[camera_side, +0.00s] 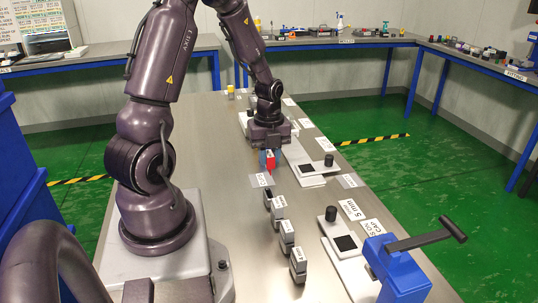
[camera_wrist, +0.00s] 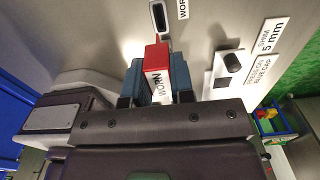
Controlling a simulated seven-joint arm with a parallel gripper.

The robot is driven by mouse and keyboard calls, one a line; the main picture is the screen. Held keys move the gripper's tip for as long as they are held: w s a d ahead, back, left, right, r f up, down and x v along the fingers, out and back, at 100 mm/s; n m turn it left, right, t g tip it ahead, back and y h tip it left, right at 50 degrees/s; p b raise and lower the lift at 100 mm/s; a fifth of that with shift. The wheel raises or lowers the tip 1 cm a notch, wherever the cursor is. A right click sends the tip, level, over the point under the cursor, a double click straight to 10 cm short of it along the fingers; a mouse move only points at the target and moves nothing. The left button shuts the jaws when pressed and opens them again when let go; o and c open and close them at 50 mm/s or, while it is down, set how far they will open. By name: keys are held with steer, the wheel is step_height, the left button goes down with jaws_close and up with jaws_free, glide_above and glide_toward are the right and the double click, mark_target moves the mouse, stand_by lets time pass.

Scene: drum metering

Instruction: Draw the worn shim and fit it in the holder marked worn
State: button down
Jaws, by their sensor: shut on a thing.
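The worn shim is a red block with a white label reading WORN (camera_wrist: 156,58). It also shows in the side view (camera_side: 270,160). My gripper (camera_wrist: 157,82) is shut on it, with a blue finger on each side. In the side view my gripper (camera_side: 267,157) points down and holds the shim above the table, near a grey labelled plate (camera_side: 262,181). A dark slot with a pale rim (camera_wrist: 159,16) lies ahead in the wrist view, beside a partly cut-off label starting WOR (camera_wrist: 182,8); it looks like the worn holder. The shim is apart from it.
Several small grey blocks with labels (camera_side: 287,238) stand in a row towards the front. White fixtures with black knobs (camera_side: 329,160) stand on the right. A blue press with a dark lever (camera_side: 400,272) is at the front right. A yellow-topped item (camera_side: 231,92) stands far back.

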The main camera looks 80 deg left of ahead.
mark_target(269, 153)
steer(key=shift+f, duration=2.85)
steer(key=shift+f, duration=1.7)
steer(key=c, duration=0.9)
jaws_free()
steer(key=shift+r, duration=0.1)
step_height(269, 153, up, 13)
steer(key=shift+f, duration=0.1)
